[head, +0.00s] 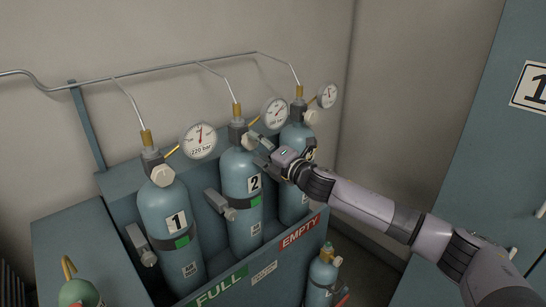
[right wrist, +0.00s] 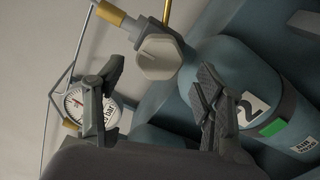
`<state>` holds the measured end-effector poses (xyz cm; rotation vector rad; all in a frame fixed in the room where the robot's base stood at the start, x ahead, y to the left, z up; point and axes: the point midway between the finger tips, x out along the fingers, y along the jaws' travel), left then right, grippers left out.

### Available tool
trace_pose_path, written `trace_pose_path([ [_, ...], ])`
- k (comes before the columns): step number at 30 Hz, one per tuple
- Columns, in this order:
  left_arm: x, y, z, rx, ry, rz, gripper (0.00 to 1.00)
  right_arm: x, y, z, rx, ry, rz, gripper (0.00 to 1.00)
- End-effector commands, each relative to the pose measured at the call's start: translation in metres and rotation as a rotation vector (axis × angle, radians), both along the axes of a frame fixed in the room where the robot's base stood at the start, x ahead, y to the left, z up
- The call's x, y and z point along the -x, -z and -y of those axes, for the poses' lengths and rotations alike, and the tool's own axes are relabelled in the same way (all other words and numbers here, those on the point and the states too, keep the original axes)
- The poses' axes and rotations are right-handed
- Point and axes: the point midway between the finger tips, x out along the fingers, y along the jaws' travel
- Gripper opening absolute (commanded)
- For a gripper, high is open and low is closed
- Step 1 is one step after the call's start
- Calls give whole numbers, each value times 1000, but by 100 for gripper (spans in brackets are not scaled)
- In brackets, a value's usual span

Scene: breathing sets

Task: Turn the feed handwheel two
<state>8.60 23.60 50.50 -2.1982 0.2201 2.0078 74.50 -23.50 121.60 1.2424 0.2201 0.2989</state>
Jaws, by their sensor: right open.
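Cylinder 2 (head: 240,186) is blue-grey, upright, with a black "2" label. It stands in the rack between cylinders 1 and 3. Its feed handwheel (right wrist: 160,57) is a pale faceted knob on a grey valve body in the right wrist view. In the head view the handwheel (head: 250,142) is partly covered by my right gripper (head: 260,151). That gripper is open and empty at the valve. In the right wrist view its fingers (right wrist: 160,75) lie either side of the handwheel; I cannot tell how far beyond them it is. My left gripper is not in view.
Cylinder 1 (head: 167,214) and its handwheel (head: 162,175) stand left; cylinder 3 (head: 293,203) is right, partly behind my arm. Round gauges (head: 199,140) and thin pipes rise behind. The rack front (head: 270,270) bears FULL and EMPTY signs. A small cylinder (head: 321,279) stands lower right.

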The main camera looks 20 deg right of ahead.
Motion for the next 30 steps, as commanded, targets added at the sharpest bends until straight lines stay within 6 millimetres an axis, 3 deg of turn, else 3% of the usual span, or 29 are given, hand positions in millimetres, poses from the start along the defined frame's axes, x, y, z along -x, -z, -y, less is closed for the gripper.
trace_pose_path([
  [6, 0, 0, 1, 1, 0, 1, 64, 45, 2, 16, 2, -1, -3, 64],
  [12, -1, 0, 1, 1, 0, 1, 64, 66, 1, 24, 3, 1, -1, 64],
  [30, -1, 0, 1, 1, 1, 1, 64, 70, 0, 25, 1, -1, 0, 64],
])
